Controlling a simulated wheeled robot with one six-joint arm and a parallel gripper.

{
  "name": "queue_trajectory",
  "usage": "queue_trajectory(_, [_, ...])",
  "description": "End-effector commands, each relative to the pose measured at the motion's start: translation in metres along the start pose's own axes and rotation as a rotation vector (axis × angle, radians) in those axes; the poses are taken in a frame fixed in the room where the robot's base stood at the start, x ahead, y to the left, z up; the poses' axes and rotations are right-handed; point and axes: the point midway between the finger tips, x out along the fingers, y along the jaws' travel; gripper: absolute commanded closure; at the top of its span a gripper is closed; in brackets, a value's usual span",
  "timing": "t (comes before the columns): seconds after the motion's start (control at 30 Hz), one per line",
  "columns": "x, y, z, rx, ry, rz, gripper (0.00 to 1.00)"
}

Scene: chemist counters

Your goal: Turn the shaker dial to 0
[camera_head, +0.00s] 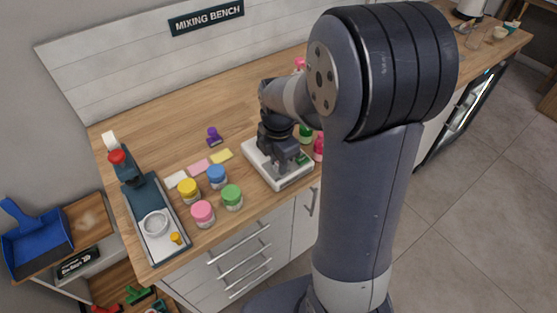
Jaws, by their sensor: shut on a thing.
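The shaker (262,167) is a low white device on the wooden counter, just left of my upright arm in the picture. My gripper (294,164) is dark and points down over the shaker's front right part. It is shut on the dial, which is mostly hidden by the fingers. A small green patch shows on the shaker beside the fingertips. The dial's marks and its present setting are too small and too covered to read.
Yellow (188,189), blue (216,176), pink (203,213) and green (232,196) jars stand left of the shaker. A dark stand with a white dish (155,223) is at the far left. Green and pink bottles (319,147) stand close to the shaker's right.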

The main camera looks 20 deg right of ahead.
Motion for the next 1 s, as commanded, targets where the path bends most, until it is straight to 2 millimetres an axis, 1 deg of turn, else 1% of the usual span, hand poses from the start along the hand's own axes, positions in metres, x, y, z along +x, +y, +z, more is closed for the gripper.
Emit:
queue_trajectory(0.23, [-0.0006,0.0005,0.0002,-0.059,0.0,0.002,0.97])
queue_trajectory(0.67, [-0.0007,0.0006,0.0002,-0.07,-0.001,0.002,0.97])
queue_trajectory(0.7, [-0.0007,0.0006,0.0002,-0.07,-0.001,0.002,0.73])
queue_trajectory(0.93, [-0.0004,0.0003,0.0001,-0.069,0.0,0.001,0.54])
queue_trajectory(0.97, [-0.0004,0.0003,0.0001,-0.069,0.0,0.001,0.52])
queue_trajectory(1.0, [-0.0003,0.0002,0.0001,-0.069,0.0,0.001,0.52])
